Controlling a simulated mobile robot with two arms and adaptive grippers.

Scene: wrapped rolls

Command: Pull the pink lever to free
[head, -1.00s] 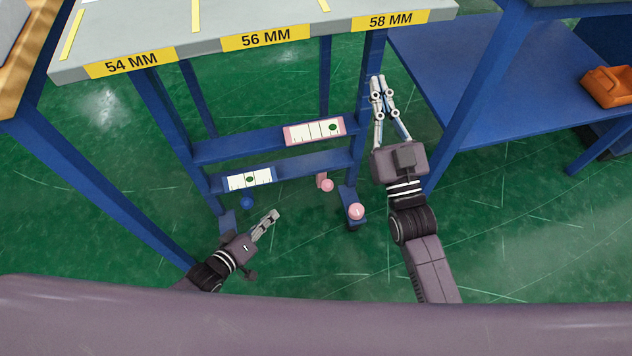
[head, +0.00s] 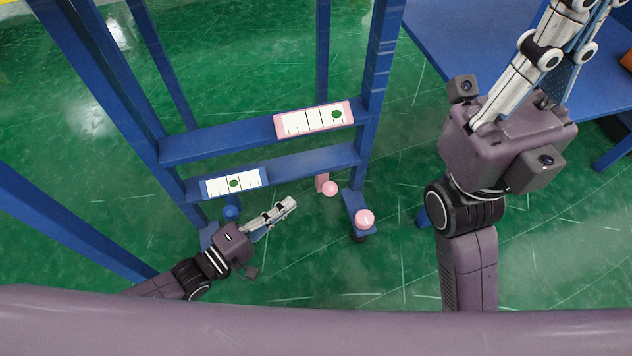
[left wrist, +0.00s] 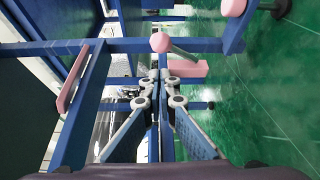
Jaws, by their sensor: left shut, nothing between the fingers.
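The pink lever (head: 330,188) has a round pink knob beside a pink block on the lower part of the blue frame. In the left wrist view the lever's knob (left wrist: 160,42) sits on a short grey rod, with the pink block (left wrist: 190,68) behind it. My left gripper (head: 291,203) is shut and empty, a little left of the knob and apart from it. In the left wrist view my left fingertips (left wrist: 160,74) lie just below the knob in the picture. My right gripper is at the upper right (head: 560,35); its fingertips are cut off by the picture's edge.
A pink-framed gauge (head: 314,119) and a blue-framed gauge (head: 233,183) sit on the blue crossbars. A blue knob (head: 231,212) is at the left. Another pink round piece (head: 364,219) is on the frame's right foot. A blue table (head: 470,50) stands at the right. Green floor is clear in front.

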